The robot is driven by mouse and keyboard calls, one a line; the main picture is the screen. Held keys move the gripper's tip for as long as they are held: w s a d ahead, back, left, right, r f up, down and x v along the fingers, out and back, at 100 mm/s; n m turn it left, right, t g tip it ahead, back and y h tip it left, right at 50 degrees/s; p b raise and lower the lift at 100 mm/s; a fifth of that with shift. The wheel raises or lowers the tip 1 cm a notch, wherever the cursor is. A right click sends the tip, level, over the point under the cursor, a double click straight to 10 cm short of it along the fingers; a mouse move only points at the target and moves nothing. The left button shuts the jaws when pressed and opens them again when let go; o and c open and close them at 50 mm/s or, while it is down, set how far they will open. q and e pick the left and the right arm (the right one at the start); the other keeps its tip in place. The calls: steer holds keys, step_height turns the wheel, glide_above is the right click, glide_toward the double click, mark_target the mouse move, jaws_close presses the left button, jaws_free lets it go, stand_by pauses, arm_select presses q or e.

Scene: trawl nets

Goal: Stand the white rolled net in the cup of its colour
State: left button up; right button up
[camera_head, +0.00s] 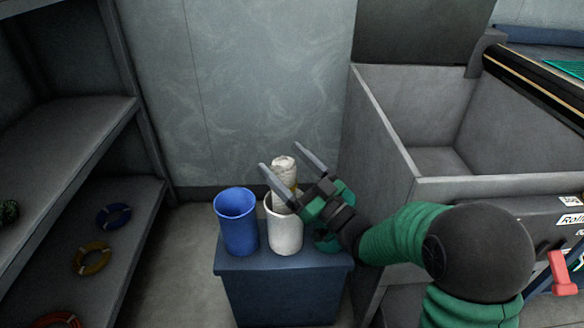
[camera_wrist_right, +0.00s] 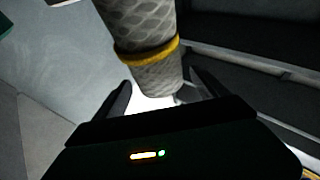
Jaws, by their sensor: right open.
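The white rolled net (camera_head: 284,170) stands nearly upright, its lower part inside or just over the mouth of the white cup (camera_head: 286,236); the gripper partly hides that spot. A yellow band circles the net, and it shows clearly in the right wrist view (camera_wrist_right: 143,38). My right gripper (camera_head: 280,157) is open, with one finger on each side of the net. In the wrist view its fingers (camera_wrist_right: 163,95) are apart, with gaps between them and the net. The blue cup (camera_head: 238,232) beside the white one looks empty. My left gripper is out of view.
Both cups stand on a dark blue stand (camera_head: 280,290). A large grey open bin (camera_head: 485,187) is to the right. Shelves (camera_head: 70,130) on the left hold several coloured rings. A grey wall (camera_head: 250,80) is close behind.

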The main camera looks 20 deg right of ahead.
steer(key=shift+s+d+f, duration=0.1)
steer(key=shift+s+d, duration=0.15)
steer(key=shift+s, duration=0.1)
steer(key=p+v, duration=0.3)
steer(key=v, duration=1.3)
steer(key=shift+f, duration=0.15)
